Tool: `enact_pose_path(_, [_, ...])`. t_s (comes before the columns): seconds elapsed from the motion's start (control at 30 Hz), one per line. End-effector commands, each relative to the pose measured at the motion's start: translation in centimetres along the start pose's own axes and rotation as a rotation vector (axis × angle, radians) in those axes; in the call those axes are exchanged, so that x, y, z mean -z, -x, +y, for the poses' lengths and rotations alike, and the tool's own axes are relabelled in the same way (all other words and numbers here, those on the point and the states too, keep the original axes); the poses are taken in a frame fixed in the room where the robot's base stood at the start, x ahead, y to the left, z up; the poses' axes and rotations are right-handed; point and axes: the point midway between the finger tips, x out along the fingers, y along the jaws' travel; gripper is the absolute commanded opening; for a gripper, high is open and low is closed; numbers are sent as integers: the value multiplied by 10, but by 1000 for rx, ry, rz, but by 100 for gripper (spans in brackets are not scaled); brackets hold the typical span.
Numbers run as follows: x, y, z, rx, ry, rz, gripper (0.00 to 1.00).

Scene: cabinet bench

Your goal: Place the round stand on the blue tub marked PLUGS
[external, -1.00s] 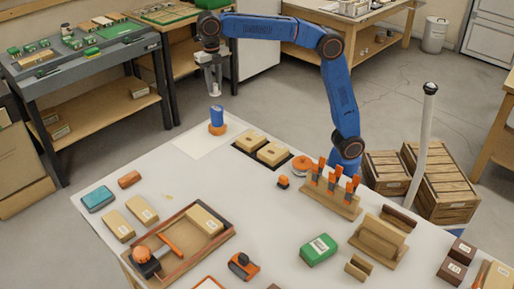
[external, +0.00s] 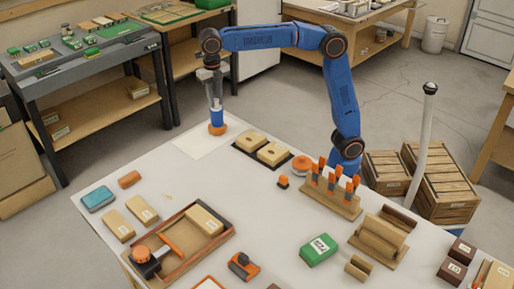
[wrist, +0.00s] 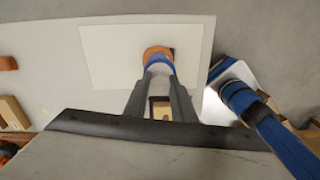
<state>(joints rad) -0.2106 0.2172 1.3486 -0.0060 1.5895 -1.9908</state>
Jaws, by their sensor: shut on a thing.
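An orange-brown block (external: 129,179) and two tan boxes (external: 117,225) lie near the tub. A wooden tray (external: 178,268) holds a tan box and an orange-handled tool. Two tan blocks on a dark mat (external: 240,150) stand right of the sheet. The middle of the table is clear.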

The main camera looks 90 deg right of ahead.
Motion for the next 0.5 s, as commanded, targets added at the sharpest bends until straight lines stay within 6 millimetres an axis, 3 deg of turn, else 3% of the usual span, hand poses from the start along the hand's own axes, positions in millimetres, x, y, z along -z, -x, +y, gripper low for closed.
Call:
enact_pose_path(0.03, [0,-1,0,0,0,0,25])
enact_pose_path(0.1, [0,-1,0,0,0,0,42])
enact_pose_path(0.5, [0,4,0,-1,0,0,42])
